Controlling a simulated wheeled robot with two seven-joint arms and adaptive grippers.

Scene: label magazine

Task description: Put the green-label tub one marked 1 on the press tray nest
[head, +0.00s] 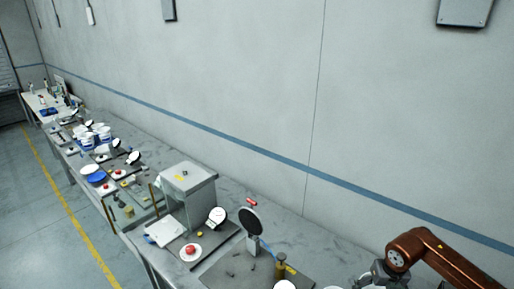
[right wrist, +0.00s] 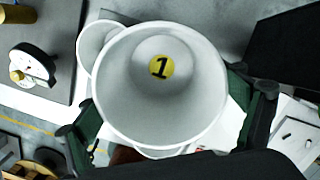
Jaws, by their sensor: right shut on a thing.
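A white tub (right wrist: 185,110) marked with a black 1 on a yellow disc inside sits between the fingers of my right gripper (right wrist: 165,105) in the right wrist view. The gripper is shut on it, with its dark green fingers at either side. I look into its open mouth, and the outer label is hidden. A second white round tub (right wrist: 93,45) shows partly behind it at the upper left. In the head view my right gripper (head: 374,277) is at the bottom right, low over the bench. I cannot clearly pick out the press tray nest. My left gripper is not in view.
A grey plate (head: 233,268) with a brass post (head: 280,265) and a black disc (head: 250,220) lies left of my right arm. Beyond are a dial gauge (head: 216,217), a red button (head: 190,250) and a grey cabinet (head: 187,187). The wall closes off the back.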

